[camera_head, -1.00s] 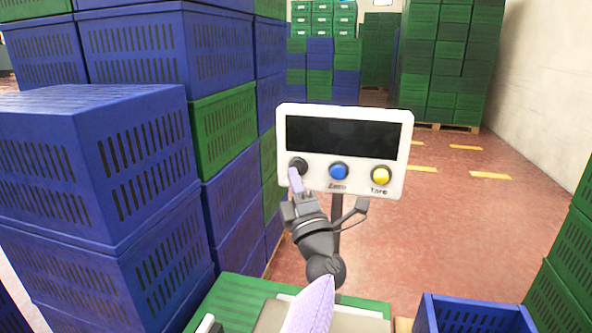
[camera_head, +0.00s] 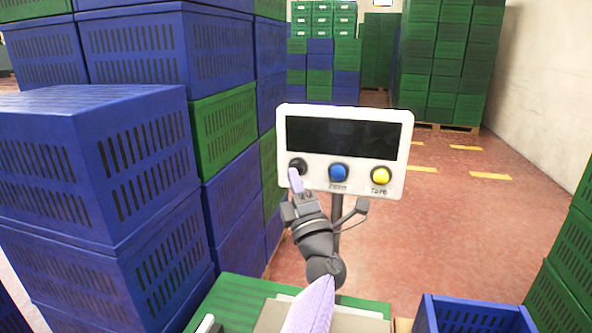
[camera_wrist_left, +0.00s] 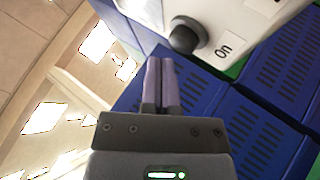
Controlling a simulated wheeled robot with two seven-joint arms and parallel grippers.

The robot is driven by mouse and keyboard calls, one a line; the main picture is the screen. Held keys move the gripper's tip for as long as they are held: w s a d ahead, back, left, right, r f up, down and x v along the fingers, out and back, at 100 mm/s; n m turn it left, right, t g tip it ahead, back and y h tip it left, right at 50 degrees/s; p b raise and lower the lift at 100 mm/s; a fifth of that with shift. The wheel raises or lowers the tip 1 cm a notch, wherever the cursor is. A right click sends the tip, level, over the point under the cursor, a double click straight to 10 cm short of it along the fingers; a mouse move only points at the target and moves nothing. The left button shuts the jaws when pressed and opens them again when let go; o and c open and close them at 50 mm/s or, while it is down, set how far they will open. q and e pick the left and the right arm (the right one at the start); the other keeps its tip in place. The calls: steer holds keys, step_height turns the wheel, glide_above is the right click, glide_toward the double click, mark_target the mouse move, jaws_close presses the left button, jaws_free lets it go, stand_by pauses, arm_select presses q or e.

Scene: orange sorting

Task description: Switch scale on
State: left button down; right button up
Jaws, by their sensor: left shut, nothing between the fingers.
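The scale's white display panel (camera_head: 343,110) stands upright on a dark post, and its screen (camera_head: 343,135) is dark. Below the screen are a black button (camera_head: 297,165), a blue Zero button (camera_head: 339,172) and a yellow Tare button (camera_head: 381,175). My left gripper (camera_head: 295,178) is shut and empty, its pale purple fingertips just below the black button and partly over its label. In the left wrist view the shut fingers (camera_wrist_left: 161,65) point toward the black knob-like button (camera_wrist_left: 186,36), labelled "On". My right gripper is out of view.
Stacked blue crates (camera_head: 92,160) and a green crate (camera_head: 224,126) stand close on the left. An empty-looking blue crate (camera_head: 478,304) sits at the lower right, with green crates (camera_head: 562,262) beyond it. The red floor behind the panel is open.

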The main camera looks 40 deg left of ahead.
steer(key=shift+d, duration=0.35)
arm_select(q)
steer(key=shift+w+a, duration=0.2)
steer(key=shift+w, duration=0.15)
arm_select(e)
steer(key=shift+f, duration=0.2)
arm_select(q)
steer(key=shift+w+b, duration=0.1)
steer(key=shift+b, duration=0.25)
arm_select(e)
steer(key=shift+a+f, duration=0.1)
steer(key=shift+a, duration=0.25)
